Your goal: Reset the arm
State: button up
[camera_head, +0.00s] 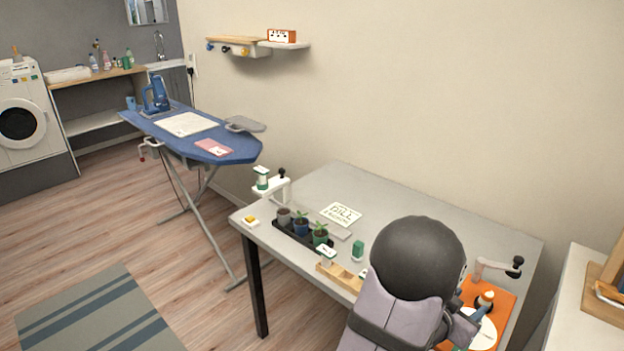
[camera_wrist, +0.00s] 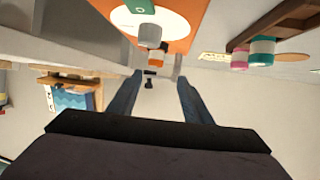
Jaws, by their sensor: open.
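My arm rises over the near edge of the grey table (camera_head: 400,200) in the head view, its round dark joint hiding part of the tabletop. My gripper is mostly hidden behind the arm there, near the orange mat (camera_head: 497,300). In the wrist view my gripper (camera_wrist: 160,76) is open, its two blue-grey fingers apart with nothing held between them. The wrist picture looks upside down. Beyond the fingertips are the orange mat (camera_wrist: 183,40), a white disc (camera_wrist: 170,18) and a grey cylinder (camera_wrist: 150,36).
A crank with a black knob (camera_head: 517,262) stands beside the mat. Potted plants in a black tray (camera_head: 290,233), a wooden holder (camera_head: 338,275) and a lettered card (camera_head: 341,214) occupy the table. A blue ironing board (camera_head: 215,135) stands left. A white surface (camera_head: 570,300) is at right.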

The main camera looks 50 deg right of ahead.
jog(key=w+a+r+n+t+y+p, duration=0.15)
jog(key=w+a+n+t, duration=0.3)
jog(key=w, duration=0.85)
jog(key=w+a+n+t+y, duration=0.3)
jog(key=w+a+n, duration=0.15)
jog(key=w, duration=0.95)
jog(key=w+a+n+y+p, duration=0.1)
jog(key=w+a+n+y, duration=0.15)
jog(key=w+a, duration=0.55)
jog(key=s+a+r+n+y+p, duration=0.2)
jog(key=a+n+y+p, duration=0.2)
jog(key=a, duration=1.5)
jog(key=s+a+r+n+g+y+p, duration=0.1)
jog(key=s+a+n+g+p, duration=0.1)
jog(key=s+a, duration=0.3)
jog(key=s+a+r+n+g+y+p, duration=0.1)
jog(key=s+a+r+n+g+p, duration=0.1)
jog(key=s+a, duration=0.3)
jog(key=a+g, duration=0.1)
jog(key=a, duration=0.3)
jog(key=shift+a+r, duration=0.15)
jog(key=shift+r, duration=0.15)
